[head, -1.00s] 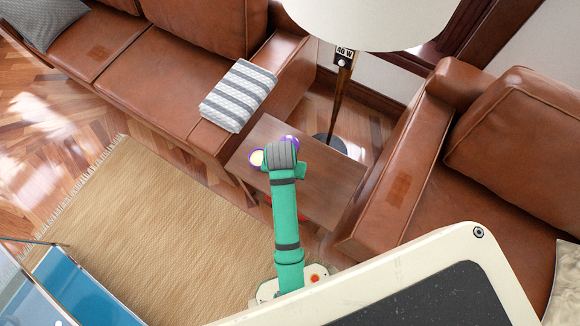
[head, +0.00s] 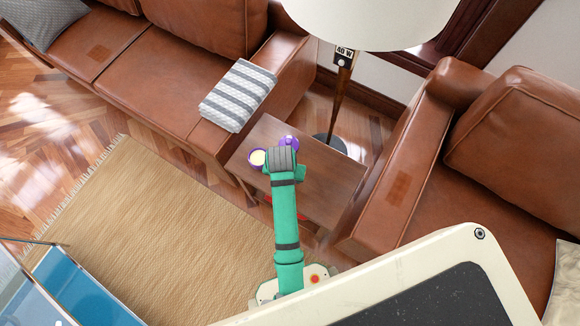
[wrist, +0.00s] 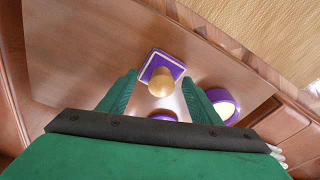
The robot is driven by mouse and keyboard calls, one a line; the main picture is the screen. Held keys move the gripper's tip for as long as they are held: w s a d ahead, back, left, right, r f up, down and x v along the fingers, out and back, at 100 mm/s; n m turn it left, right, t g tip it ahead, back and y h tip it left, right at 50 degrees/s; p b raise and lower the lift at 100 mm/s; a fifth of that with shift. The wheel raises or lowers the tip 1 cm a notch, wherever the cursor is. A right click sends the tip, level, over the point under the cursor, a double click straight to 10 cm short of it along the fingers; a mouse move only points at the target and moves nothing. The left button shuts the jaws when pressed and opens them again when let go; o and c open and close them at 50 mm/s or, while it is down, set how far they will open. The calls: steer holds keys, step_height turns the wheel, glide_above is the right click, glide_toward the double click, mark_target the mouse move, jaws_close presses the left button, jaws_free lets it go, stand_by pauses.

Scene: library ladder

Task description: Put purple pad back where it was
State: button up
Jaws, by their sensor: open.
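In the wrist view, a square purple pad (wrist: 148,65) with a pale border lies on the brown wooden side table (wrist: 80,65). A tan rounded knob (wrist: 161,79) stands over or on it; which, I cannot tell. My gripper (wrist: 160,97) is open, its green fingers apart on either side of this spot, with nothing visibly clamped. A rounded purple thing (wrist: 163,115) shows low between the fingers, partly hidden. A purple-rimmed round piece with a pale middle (wrist: 226,106) lies beside the right finger; it also shows in the head view (head: 257,157). More purple (head: 289,141) shows just behind my gripper.
A leather sofa (head: 185,85) with a striped folded cloth (head: 238,95) on its arm borders the table at left. A leather armchair (head: 400,180) is at right. A floor lamp (head: 342,95) stands behind. The table's right part is bare.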

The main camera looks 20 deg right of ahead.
steer(key=r, duration=0.5)
steer(key=s+r, duration=0.1)
steer(key=r, duration=0.1)
steer(key=shift+a+r, duration=0.25)
steer(key=shift+a, duration=0.05)
steer(key=s+a+f+t, duration=0.1)
steer(key=s+a+f+n+t, duration=0.1)
steer(key=a, duration=0.1)
steer(key=s+a+f+t, duration=0.1)
steer(key=a+f, duration=0.1)
steer(key=shift+n, duration=0.3)
steer(key=s+a+r+n+t, duration=0.2)
steer(key=s+r+t, duration=0.3)
steer(key=s+r, duration=0.3)
steer(key=s+a+r+n+t, duration=0.3)
steer(key=s+a+r+t, duration=0.2)
steer(key=s+r, duration=0.3)
step_height(320, 180, up, 4)
steer(key=shift+s+r+t+y, duration=0.1)
steer(key=shift+s+t+y, duration=0.1)
steer(key=shift+t+y, duration=0.25)
steer(key=shift+s+d+r, duration=0.1)
steer(key=shift+s+d, duration=0.35)
steer(key=shift+d, duration=0.35)
